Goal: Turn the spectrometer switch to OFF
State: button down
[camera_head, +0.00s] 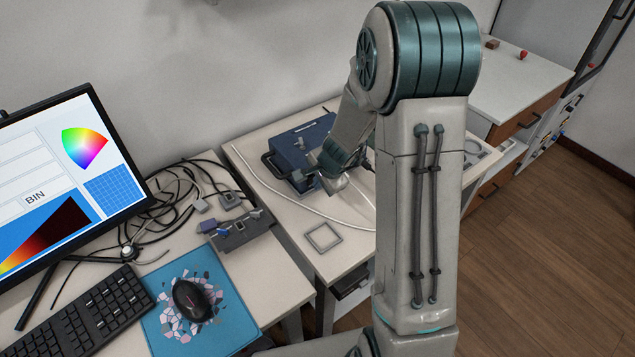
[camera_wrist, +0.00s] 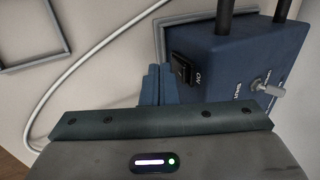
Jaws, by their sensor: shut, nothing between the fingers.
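The spectrometer is a dark blue box (camera_head: 297,150) on the light table, partly hidden behind my arm in the head view. In the wrist view the box (camera_wrist: 235,65) shows its black rocker switch (camera_wrist: 183,68), with the lettering ON beside it. A silver toggle (camera_wrist: 268,88) sits farther right on the same face. My gripper (camera_wrist: 158,70) is shut and empty, its blue fingertips just below and left of the rocker switch. I cannot tell whether they touch it. The switch is too small to make out in the head view.
A white cable (camera_wrist: 85,55) curves beside the box. A square grey frame (camera_head: 323,237) lies on the table's front part. To the left are a monitor (camera_head: 60,185), keyboard (camera_head: 85,315), mouse (camera_head: 192,300) and tangled black cables.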

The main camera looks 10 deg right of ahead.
jog(key=shift+s+d+f+b, duration=0.3)
jog(key=shift+s+b, duration=0.2)
jog(key=shift+s, duration=0.15)
jog(key=shift+s+d+f+b, duration=0.3)
jog(key=shift+s+b, duration=0.2)
jog(key=shift+s, duration=0.1)
jog(key=s+f+p+v, duration=0.1)
jog(key=p+v, duration=0.1)
jog(key=v, duration=0.8)
jog(key=shift+s+d+r+p, duration=0.3)
jog(key=shift+s+p, duration=0.1)
jog(key=shift+s, duration=0.1)
